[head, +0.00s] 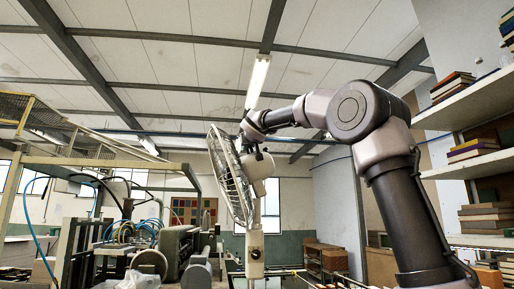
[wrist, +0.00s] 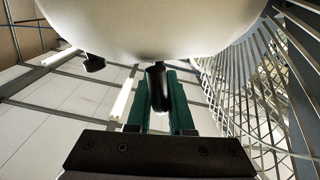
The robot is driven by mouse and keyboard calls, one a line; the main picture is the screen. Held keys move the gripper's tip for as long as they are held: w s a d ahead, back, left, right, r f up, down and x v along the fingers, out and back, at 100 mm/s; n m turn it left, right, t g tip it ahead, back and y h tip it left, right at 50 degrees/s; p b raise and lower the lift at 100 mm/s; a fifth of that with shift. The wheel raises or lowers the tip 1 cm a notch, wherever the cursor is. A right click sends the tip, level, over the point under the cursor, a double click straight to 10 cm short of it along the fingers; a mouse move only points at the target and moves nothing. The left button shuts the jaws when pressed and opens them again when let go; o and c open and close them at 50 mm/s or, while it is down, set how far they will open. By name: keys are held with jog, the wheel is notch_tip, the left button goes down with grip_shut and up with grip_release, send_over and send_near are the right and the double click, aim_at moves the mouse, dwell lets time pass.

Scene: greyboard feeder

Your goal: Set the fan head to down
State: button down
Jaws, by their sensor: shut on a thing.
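The fan head has a round wire cage (head: 230,178) and a pale motor housing (head: 260,166) on an upright stand (head: 255,250). The cage's top leans further left than its bottom, so its face points left and somewhat down. My gripper (head: 250,141) is at the top of the housing, behind the cage. In the wrist view the teal fingers are shut on a black knob (wrist: 158,88) under the white housing (wrist: 160,22). A smaller black knob (wrist: 95,63) is apart to the left. The cage (wrist: 265,85) fills the right side.
Shelves with books (head: 485,148) stand at the right. Machinery with hoses (head: 140,250) and a yellow metal frame (head: 55,130) stand at the left. The space above the fan, up to the ceiling beams, looks clear.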

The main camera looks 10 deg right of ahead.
jog(key=shift+a+f+n, duration=0.35)
jog(key=shift+a+n, duration=0.15)
jog(key=shift+a, duration=0.3)
jog(key=shift+a+f+n, duration=0.3)
jog(key=shift+a+n, duration=0.2)
jog(key=shift+a, duration=0.25)
jog(key=shift+f, duration=0.1)
jog(key=c, duration=0.8)
grip_release()
jog(key=shift+a, duration=0.1)
jog(key=shift+c, duration=0.2)
jog(key=shift+s, duration=0.3)
jog(key=s, duration=1)
jog(key=shift+s, duration=0.15)
